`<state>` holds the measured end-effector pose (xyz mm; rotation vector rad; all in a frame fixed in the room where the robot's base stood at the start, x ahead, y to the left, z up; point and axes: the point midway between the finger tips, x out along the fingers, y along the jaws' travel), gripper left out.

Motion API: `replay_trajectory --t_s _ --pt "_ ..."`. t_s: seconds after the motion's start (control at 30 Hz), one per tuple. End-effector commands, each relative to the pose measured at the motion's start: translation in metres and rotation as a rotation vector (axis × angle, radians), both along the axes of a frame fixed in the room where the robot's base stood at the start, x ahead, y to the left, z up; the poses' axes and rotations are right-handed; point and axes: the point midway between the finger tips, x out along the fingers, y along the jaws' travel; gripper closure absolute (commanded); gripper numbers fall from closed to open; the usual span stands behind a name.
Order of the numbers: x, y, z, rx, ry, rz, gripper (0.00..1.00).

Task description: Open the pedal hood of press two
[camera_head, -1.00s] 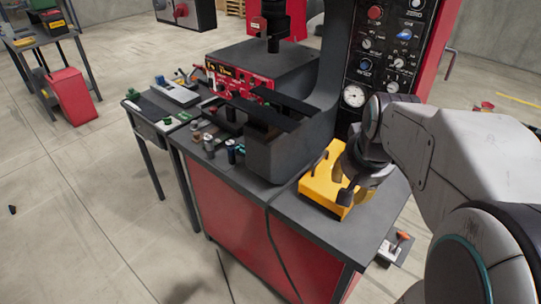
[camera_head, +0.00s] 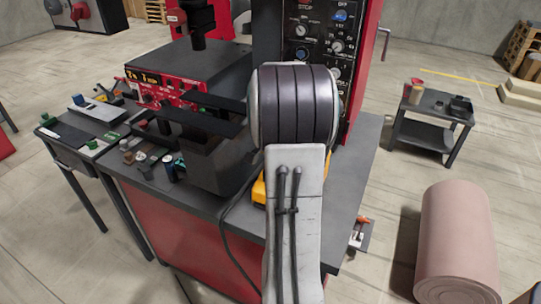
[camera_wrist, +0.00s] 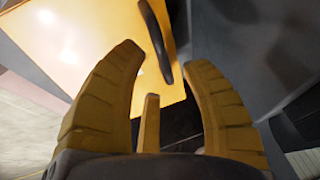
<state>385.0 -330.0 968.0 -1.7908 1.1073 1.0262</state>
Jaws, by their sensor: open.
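The pedal hood is a yellow box on the dark bench top. In the head view only a sliver of the yellow hood (camera_head: 259,190) shows beside my arm. In the wrist view the yellow hood (camera_wrist: 75,42) fills the upper left, with a curved black handle (camera_wrist: 156,42) on it. My gripper (camera_wrist: 165,60) is open, its two ridged fingers spread to either side of the handle's lower end. Whether they touch it I cannot tell. My gripper is hidden behind my arm in the head view. The press's control panel (camera_head: 318,30) rises behind.
A red-sided bench (camera_head: 170,225) carries the press and small jars (camera_head: 172,165). A black cable (camera_head: 222,225) hangs over its front. A small trolley (camera_head: 435,105) and a large pink cylinder (camera_head: 455,245) stand on the floor to the right.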

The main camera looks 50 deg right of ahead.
Motion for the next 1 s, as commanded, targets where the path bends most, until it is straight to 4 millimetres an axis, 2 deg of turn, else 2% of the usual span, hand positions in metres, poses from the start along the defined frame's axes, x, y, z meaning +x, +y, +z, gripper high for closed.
replay_trajectory --t_s 0.1,0.3,0.7,1.0 --pt "0.004 -0.004 -0.012 0.000 0.002 0.001 0.57" --pt "0.008 -0.007 -0.023 0.000 0.000 0.001 0.57" --pt "0.008 -0.008 -0.026 -0.001 0.001 0.002 0.56" --pt "0.008 -0.008 -0.026 -0.001 0.001 0.002 0.82"
